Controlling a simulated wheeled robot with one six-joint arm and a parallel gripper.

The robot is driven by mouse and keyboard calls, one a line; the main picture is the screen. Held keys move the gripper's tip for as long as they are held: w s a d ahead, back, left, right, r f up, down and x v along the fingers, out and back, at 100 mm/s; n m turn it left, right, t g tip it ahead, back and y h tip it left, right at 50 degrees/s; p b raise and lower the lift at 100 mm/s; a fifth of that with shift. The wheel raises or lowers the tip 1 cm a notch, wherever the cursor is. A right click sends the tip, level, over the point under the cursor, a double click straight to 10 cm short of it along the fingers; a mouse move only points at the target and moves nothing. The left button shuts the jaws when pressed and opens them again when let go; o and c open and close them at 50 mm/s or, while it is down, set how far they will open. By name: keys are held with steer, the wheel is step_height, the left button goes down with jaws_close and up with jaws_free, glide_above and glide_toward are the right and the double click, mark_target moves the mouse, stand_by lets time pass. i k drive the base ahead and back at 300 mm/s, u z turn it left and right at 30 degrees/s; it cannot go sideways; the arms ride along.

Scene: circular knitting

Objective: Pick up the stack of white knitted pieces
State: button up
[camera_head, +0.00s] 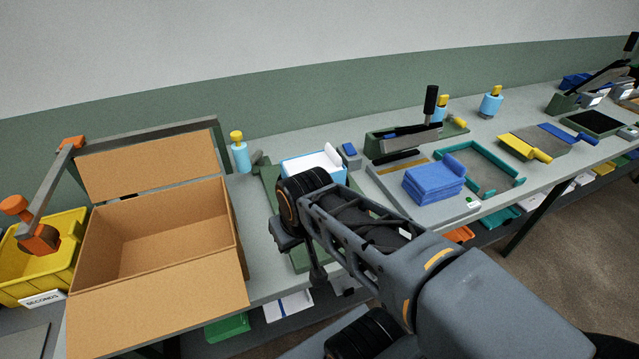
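My gripper (318,277) hangs low in front of the stack, over the front part of the bench. Its fingers are small, dark and partly hidden by my arm, so whether they are open is unclear. I see no white piece at it.
An open cardboard box (165,240) stands at left, beside a yellow bin (40,262). A blue stack (434,180) lies right of my arm, near a teal frame (497,190). A black-handled press (405,135) and a light-blue bottle (240,155) stand behind.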

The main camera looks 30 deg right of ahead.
mark_target(327, 158)
steer(key=k, duration=0.3)
steer(key=z, duration=2.1)
steer(key=k, duration=1.25)
steer(key=u, duration=1.45)
steer(key=i, duration=1)
